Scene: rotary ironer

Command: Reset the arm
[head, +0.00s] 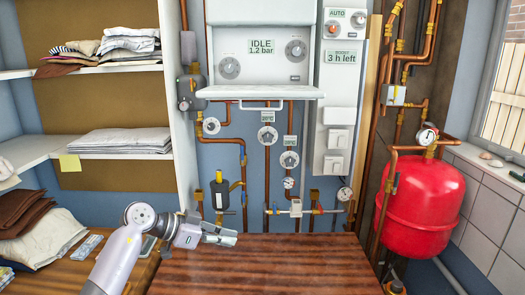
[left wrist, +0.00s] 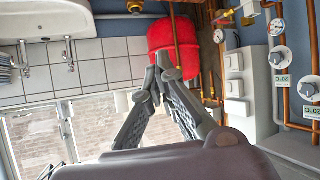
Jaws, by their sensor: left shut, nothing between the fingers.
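My left arm (head: 118,258) comes in from the bottom left of the head view. My left gripper (head: 232,238) is at its end, just over the back part of the brown wooden tabletop (head: 260,270), pointing right. It is shut and empty. In the left wrist view the two fingers of the left gripper (left wrist: 168,68) meet at their tips in front of the red tank (left wrist: 180,42). My right gripper is in neither view.
Copper pipes with valves and gauges (head: 267,135) run down the wall behind the gripper, under a white boiler (head: 262,55). The red tank (head: 420,205) stands at right. Shelves with folded cloth (head: 125,141) are at left. The tabletop right of the gripper is clear.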

